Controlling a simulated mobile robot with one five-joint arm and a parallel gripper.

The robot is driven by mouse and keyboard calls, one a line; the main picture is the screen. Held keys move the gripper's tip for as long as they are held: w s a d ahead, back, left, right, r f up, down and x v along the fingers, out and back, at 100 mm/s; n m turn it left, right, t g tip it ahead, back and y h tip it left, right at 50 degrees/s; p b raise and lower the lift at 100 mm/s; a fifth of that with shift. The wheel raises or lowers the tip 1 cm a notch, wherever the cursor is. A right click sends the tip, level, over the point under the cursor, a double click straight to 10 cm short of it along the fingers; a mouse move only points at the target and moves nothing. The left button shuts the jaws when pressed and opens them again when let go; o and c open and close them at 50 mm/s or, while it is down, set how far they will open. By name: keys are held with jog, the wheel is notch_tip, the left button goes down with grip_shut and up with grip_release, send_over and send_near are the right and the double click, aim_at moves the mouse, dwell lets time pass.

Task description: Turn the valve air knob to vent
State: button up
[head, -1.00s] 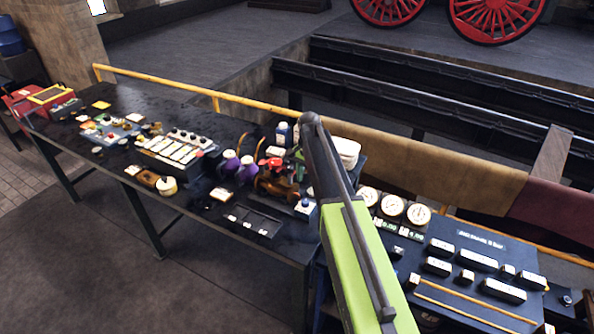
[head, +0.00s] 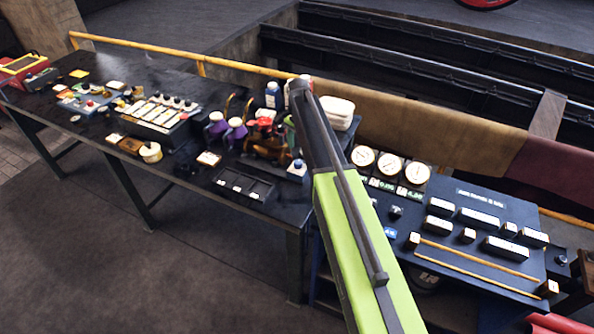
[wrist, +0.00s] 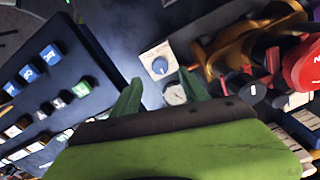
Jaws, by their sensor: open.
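A blue round knob on a cream plate (wrist: 158,66), likely the valve air knob, lies just beyond my fingertips in the wrist view. In the head view a small blue knob on a pale box (head: 297,168) stands at the table's right end, beside my arm. The knob appears between and past the fingers, seemingly untouched. A small round gauge (wrist: 175,95) shows between the fingers. The knob's markings are too small to read.
A bronze fitting with a red handwheel (wrist: 303,66) is close to the right of the knob. A dark panel with blue, white and green buttons (wrist: 45,75) is at left. In the head view, three white gauges (head: 390,165) and a sloped label panel (head: 480,225) lie right of my arm.

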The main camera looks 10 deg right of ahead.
aim_at(298, 162)
notch_tip(298, 162, down, 8)
jog(key=b, duration=0.6)
jog(key=shift+r, duration=0.3)
grip_shut()
